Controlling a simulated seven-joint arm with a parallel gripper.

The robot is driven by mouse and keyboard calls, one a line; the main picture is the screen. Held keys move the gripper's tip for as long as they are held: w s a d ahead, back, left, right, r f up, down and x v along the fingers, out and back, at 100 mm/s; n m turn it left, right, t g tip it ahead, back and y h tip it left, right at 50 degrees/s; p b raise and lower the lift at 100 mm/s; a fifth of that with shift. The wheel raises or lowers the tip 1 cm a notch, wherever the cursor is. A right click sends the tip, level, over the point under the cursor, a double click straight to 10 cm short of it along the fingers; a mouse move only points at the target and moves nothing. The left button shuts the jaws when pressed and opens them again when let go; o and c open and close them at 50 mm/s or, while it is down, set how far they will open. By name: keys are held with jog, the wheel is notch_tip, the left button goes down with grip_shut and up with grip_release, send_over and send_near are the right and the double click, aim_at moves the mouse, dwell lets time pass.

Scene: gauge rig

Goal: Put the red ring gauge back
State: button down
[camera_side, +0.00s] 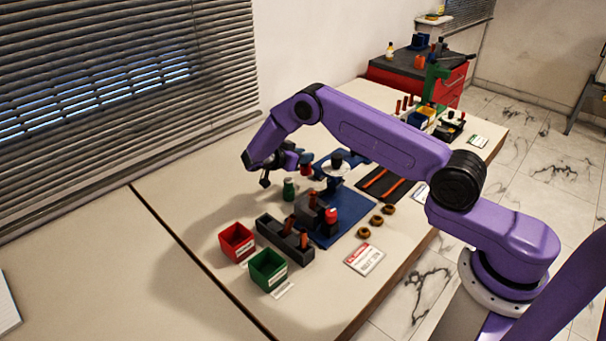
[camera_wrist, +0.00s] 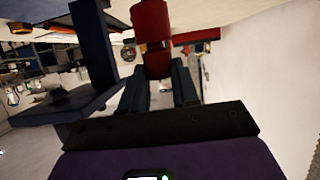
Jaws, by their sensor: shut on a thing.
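In the side view the red ring gauge (camera_side: 306,170) is small, held above the table just left of a blue fixture (camera_side: 327,160). The blue fixture also stands close on the left in the wrist view (camera_wrist: 92,45). A dark rack (camera_side: 285,240) holds several orange-brown pieces. A red-topped dark piece (camera_side: 331,216) stands near it on the blue mat (camera_side: 350,212).
A red bin (camera_side: 237,241) and a green bin (camera_side: 268,269) stand at the front left. Several brass rings (camera_side: 376,221) and a sign card (camera_side: 364,258) lie near the right edge.

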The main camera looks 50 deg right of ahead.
aim_at(302, 170)
jog(key=shift+f, duration=2.7)
jog(key=c, duration=0.8)
grip_release()
jog(key=shift+f, duration=0.15)
jog(key=shift+c, duration=0.2)
